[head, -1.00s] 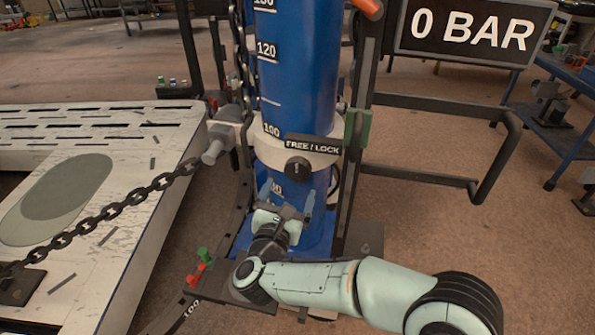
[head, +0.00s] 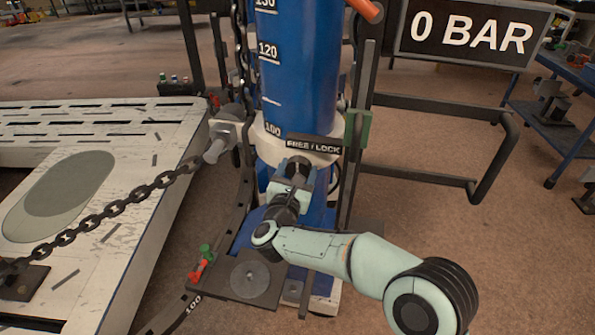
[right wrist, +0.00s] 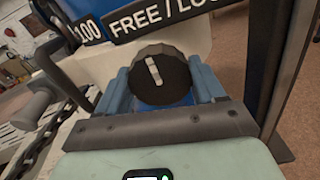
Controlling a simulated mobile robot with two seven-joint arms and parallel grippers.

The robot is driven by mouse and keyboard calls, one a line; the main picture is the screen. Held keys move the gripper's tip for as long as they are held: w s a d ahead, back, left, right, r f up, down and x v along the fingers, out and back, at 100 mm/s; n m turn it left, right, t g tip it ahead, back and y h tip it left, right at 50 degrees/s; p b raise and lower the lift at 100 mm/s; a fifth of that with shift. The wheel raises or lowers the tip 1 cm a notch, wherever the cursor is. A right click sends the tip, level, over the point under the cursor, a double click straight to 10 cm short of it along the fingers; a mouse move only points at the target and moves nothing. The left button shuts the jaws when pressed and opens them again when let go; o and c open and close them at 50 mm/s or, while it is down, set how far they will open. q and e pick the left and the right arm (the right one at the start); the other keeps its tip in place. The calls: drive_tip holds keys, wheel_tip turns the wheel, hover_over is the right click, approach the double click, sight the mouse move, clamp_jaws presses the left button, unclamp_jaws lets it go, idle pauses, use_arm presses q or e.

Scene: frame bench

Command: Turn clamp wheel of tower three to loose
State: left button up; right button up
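The blue tower (head: 297,85) with a white height scale stands mid-view in the head view. Its pale collar bears a black FREE / LOCK label (head: 313,145). Below the label is the dark round clamp wheel, seen best in the right wrist view (right wrist: 163,80), with a pale pointer mark nearly upright, tilted slightly left at the top. My right gripper (head: 292,180) is at the wheel, its blue fingers apart on either side of it. I cannot tell whether they touch its rim. In the head view the gripper partly covers the wheel. My left gripper is not in view.
A dark sign (head: 470,30) reads 0 BAR at upper right. A black chain (head: 110,210) runs across the white slotted platform (head: 130,235) at left. A dark tube frame (head: 500,170) stands right of the tower. A green block (head: 357,127) sits beside the collar.

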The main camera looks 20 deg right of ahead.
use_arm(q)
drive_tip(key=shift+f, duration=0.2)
use_arm(e)
drive_tip(key=n+p, duration=0.1)
drive_tip(key=n, duration=2)
drive_tip(key=shift+a+n, duration=0.1)
drive_tip(key=shift+n, duration=0.3)
drive_tip(key=n+p, duration=0.3)
drive_tip(key=n, duration=0.3)
drive_tip(key=shift+p, duration=0.3)
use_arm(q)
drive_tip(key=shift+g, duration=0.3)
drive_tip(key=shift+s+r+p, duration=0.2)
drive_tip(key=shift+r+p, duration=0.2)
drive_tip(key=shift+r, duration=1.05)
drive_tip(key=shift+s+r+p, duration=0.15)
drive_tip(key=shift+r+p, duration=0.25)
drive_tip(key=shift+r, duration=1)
use_arm(e)
drive_tip(key=shift+n, duration=1.7)
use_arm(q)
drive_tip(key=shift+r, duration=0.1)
use_arm(e)
drive_tip(key=shift+f, duration=0.1)
